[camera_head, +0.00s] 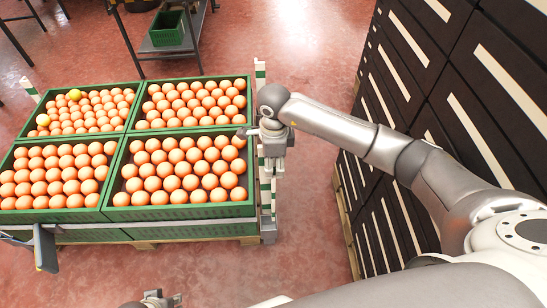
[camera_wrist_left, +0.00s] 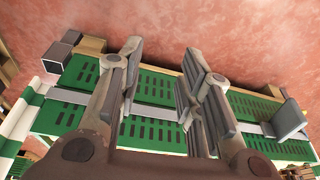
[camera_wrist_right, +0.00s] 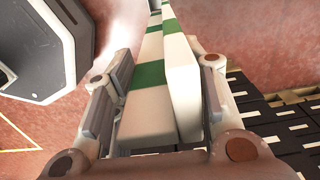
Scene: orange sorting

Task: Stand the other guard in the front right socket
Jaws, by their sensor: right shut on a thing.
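The guard (camera_head: 267,190), a white and green striped post, stands about upright at the pallet's front right corner. My right gripper (camera_head: 275,142) is shut on its upper part; the right wrist view shows the striped guard (camera_wrist_right: 150,100) between the fingers. The grey front right socket (camera_head: 268,232) is under the guard.
Green crates (camera_head: 180,212) of oranges fill the pallet. Another striped guard (camera_head: 260,75) stands at the back right. Dark cabinets (camera_head: 400,90) line the right side. A grey bracket (camera_head: 45,248) is at the front left. The floor in front is clear.

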